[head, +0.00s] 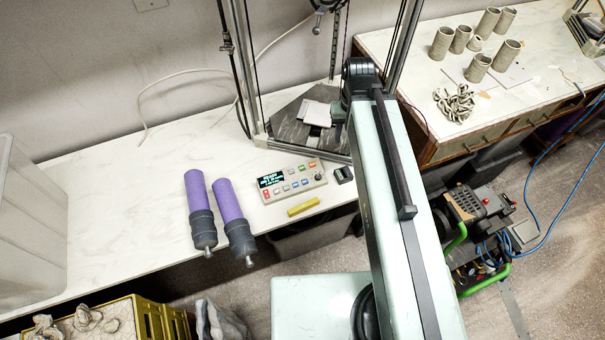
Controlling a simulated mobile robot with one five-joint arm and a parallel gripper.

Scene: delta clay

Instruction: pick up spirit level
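The spirit level looks to be the small yellow bar (303,207). It lies flat near the front edge of the white worktop, just in front of the control box, and nothing covers it. My pale arm rises from the lower right, passes to the right of the yellow bar, and bends at a dark joint near the printer frame. I cannot make out my gripper's fingers; they seem hidden behind my arm.
A control box (291,181) with a lit display and a small black object (343,174) sit close behind the yellow bar. Two purple cylinders (208,212) (234,220) lie to its left. A metal printer frame (257,140) stands behind. The white worktop (120,205) is bare farther left.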

